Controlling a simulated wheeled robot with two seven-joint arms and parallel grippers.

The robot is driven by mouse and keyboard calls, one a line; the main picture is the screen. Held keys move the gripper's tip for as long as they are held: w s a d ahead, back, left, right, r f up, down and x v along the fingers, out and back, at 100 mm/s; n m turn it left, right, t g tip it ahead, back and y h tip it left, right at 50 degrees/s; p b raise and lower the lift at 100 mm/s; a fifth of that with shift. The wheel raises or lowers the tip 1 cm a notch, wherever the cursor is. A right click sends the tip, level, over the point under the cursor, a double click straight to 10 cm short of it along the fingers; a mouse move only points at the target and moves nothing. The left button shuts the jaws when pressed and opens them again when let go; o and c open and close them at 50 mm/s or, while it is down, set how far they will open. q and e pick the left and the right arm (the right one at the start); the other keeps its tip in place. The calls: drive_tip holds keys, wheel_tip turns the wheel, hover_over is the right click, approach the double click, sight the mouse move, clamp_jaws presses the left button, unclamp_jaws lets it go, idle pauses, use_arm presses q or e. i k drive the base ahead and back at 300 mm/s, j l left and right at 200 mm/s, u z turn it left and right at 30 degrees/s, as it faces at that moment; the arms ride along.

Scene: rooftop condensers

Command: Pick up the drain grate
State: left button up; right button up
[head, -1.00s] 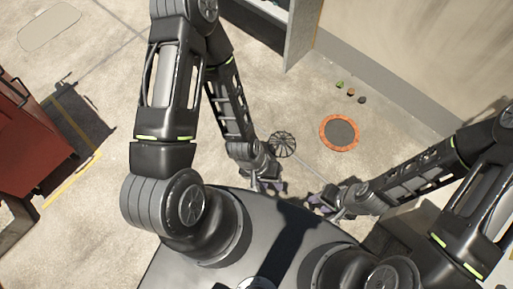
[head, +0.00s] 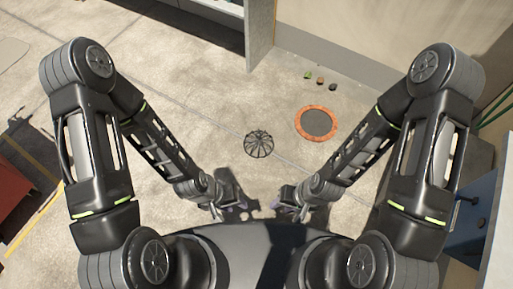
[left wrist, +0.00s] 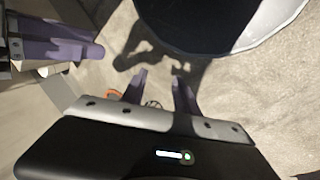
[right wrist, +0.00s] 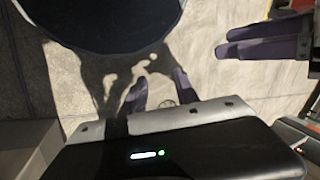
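The drain grate (head: 258,144), which I take to be the round black ribbed piece, lies on the concrete floor ahead of my body in the head view. My left gripper (head: 232,205) is nearer my body and a little left of the grate. My right gripper (head: 292,205) is nearer my body and a little right of it. Both are apart from the grate. In the left wrist view the left gripper's purple fingers (left wrist: 159,92) are spread with nothing held. In the right wrist view the right gripper's fingers (right wrist: 160,90) are also spread and empty.
An orange ring with a dark centre (head: 317,123) lies right of the grate, beyond it. Several small pieces (head: 320,78) lie near the wall. A grey upright panel (head: 260,35) stands behind. A blue box (head: 472,215) is at the right.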

sight(258, 139)
drive_tip(key=i+j+u, duration=0.25)
drive_tip(key=i+j, duration=0.9)
drive_tip(key=i, duration=0.1)
